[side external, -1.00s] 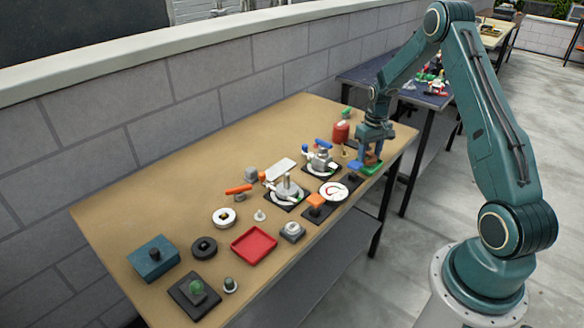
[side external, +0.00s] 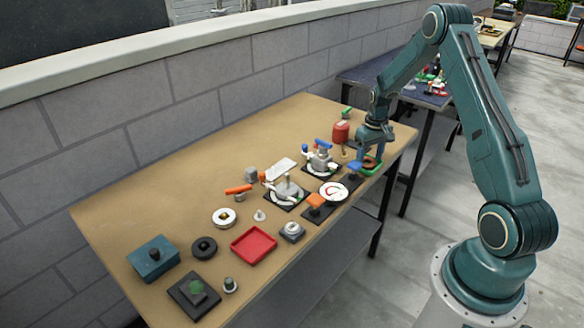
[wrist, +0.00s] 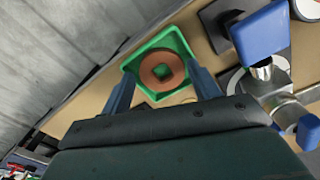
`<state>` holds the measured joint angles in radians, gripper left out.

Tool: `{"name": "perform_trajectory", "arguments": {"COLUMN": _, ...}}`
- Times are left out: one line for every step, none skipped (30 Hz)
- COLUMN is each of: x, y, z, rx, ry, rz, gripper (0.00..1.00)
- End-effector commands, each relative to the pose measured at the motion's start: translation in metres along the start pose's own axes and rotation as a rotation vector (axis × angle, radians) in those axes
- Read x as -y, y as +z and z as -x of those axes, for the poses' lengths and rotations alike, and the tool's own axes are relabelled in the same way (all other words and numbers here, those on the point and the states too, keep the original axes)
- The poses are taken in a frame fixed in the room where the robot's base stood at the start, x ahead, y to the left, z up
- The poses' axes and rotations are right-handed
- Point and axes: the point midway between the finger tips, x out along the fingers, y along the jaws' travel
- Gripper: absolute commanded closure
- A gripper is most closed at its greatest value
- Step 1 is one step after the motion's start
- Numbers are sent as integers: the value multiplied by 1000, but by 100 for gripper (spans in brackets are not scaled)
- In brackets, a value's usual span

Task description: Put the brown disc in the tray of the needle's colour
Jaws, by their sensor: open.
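The brown disc (wrist: 162,72) has a square hole and lies in the green tray (wrist: 130,67), as the wrist view shows. In the side view the green tray (side external: 376,171) sits at the table's right end, partly hidden by my gripper (side external: 371,158). My gripper's fingers (wrist: 163,88) are open, one on each side of the disc, with gaps between them and it. A red tray (side external: 253,245) lies empty near the front edge. A white round dial (side external: 333,191) stands mid-table; its small needle looks red.
A blue-handled valve (wrist: 262,40) stands close right of the green tray in the wrist view. An orange-topped switch (side external: 316,201) and a metal fitting (side external: 288,187) stand left of it. A red canister (side external: 340,132) is behind my gripper. The table's front edge is close.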

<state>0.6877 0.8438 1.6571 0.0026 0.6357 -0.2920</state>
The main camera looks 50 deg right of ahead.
Motion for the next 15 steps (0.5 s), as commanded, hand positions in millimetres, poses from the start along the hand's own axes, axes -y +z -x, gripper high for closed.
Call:
{"name": "perform_trajectory", "arguments": {"x": 7, "y": 1, "z": -4, "rx": 7, "ry": -11, "rz": 12, "gripper": 29}}
{"name": "perform_trajectory", "arguments": {"x": 7, "y": 1, "z": -4, "rx": 7, "ry": -12, "rz": 13, "gripper": 29}}
{"name": "perform_trajectory", "arguments": {"x": 7, "y": 1, "z": -4, "rx": 8, "ry": -12, "rz": 13, "gripper": 29}}
{"name": "perform_trajectory", "arguments": {"x": 8, "y": 1, "z": -3, "rx": 8, "ry": -12, "rz": 13, "gripper": 29}}
{"name": "perform_trajectory", "arguments": {"x": 8, "y": 1, "z": -2, "rx": 8, "ry": -12, "rz": 14, "gripper": 29}}
{"name": "perform_trajectory", "arguments": {"x": 7, "y": 1, "z": -1, "rx": 8, "ry": -11, "rz": 13, "gripper": 29}}
{"name": "perform_trajectory", "arguments": {"x": 7, "y": 1, "z": 1, "rx": 8, "ry": -11, "rz": 13, "gripper": 29}}
{"name": "perform_trajectory", "arguments": {"x": 7, "y": 1, "z": 3, "rx": 7, "ry": -10, "rz": 12, "gripper": 29}}
{"name": "perform_trajectory", "arguments": {"x": 6, "y": 1, "z": 6, "rx": 5, "ry": -9, "rz": 12, "gripper": 29}}
{"name": "perform_trajectory", "arguments": {"x": 6, "y": 1, "z": 9, "rx": 4, "ry": -9, "rz": 11, "gripper": 29}}
{"name": "perform_trajectory", "arguments": {"x": 5, "y": 1, "z": 12, "rx": 4, "ry": -8, "rz": 10, "gripper": 29}}
{"name": "perform_trajectory", "arguments": {"x": 5, "y": 0, "z": 16, "rx": 4, "ry": -8, "rz": 10, "gripper": 29}}
{"name": "perform_trajectory", "arguments": {"x": 5, "y": 0, "z": 20, "rx": 4, "ry": -7, "rz": 9, "gripper": 29}}
{"name": "perform_trajectory", "arguments": {"x": 4, "y": 0, "z": 24, "rx": 2, "ry": -7, "rz": 9, "gripper": 29}}
{"name": "perform_trajectory", "arguments": {"x": 4, "y": 0, "z": 30, "rx": 2, "ry": -6, "rz": 9, "gripper": 29}}
